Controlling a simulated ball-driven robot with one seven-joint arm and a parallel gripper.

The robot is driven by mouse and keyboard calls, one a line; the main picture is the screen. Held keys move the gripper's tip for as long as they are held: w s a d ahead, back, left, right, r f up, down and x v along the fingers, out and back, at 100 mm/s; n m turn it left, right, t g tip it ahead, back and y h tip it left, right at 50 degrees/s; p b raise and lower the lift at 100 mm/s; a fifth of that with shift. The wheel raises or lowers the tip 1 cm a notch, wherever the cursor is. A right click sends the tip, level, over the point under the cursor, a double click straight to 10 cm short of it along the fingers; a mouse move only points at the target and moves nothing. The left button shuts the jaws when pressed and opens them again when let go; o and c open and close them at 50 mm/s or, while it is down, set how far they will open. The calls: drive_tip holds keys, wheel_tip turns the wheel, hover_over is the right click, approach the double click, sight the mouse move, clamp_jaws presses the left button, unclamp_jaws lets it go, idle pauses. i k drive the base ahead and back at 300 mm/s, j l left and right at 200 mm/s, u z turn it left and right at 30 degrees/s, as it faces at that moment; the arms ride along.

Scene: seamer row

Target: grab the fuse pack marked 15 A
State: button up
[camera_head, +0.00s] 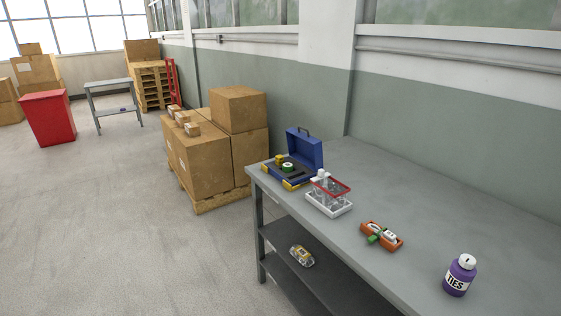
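No marking reading 15 A can be read anywhere in view. My gripper is not in view.
On the workbench (440,215) stand an open blue toolbox (305,151), a white-based clear container with a red rim (329,196) and a purple bottle marked TIES (459,277). Boxes (238,112) on a pallet stand beyond. Floor (120,220) at left is clear.

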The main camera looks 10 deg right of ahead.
sight(279, 159)
drive_tip(key=i+j, duration=0.4)
drive_tip(key=i, duration=0.15)
drive_tip(key=i+j+z, duration=0.1)
drive_tip(key=i+j, duration=0.35)
drive_tip(key=i, duration=0.1)
